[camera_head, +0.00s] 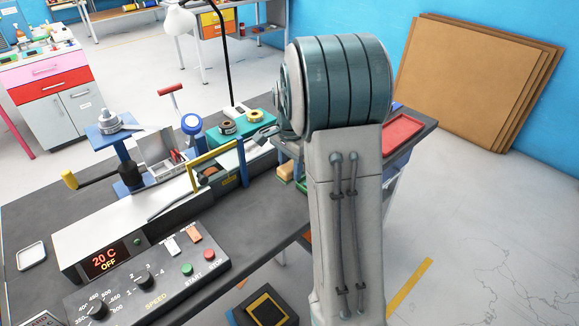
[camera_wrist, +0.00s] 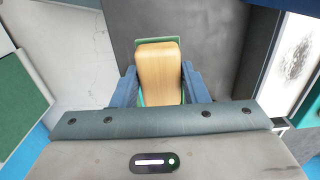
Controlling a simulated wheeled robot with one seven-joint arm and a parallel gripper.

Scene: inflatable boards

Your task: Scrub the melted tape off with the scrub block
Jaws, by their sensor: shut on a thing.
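The scrub block (camera_wrist: 158,62), a light wooden block with a green pad under it, sits between the two blue fingers of my gripper (camera_wrist: 160,80). The fingers are shut on its sides. In the head view a small part of the block (camera_head: 286,172) shows left of my arm, over the bench's edge area; my gripper is mostly hidden there. A pale surface with a dark speckled smudge (camera_wrist: 298,58) lies to the right in the wrist view, apart from the block. I cannot tell for sure that the smudge is the melted tape.
A long machine (camera_head: 125,228) with a display reading 20 C OFF stands on the dark bench (camera_head: 245,225). Its control panel (camera_head: 150,280) is in front. A yellow handle (camera_head: 214,155), tape rolls (camera_head: 228,128) and a red tray (camera_head: 402,133) are nearby.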

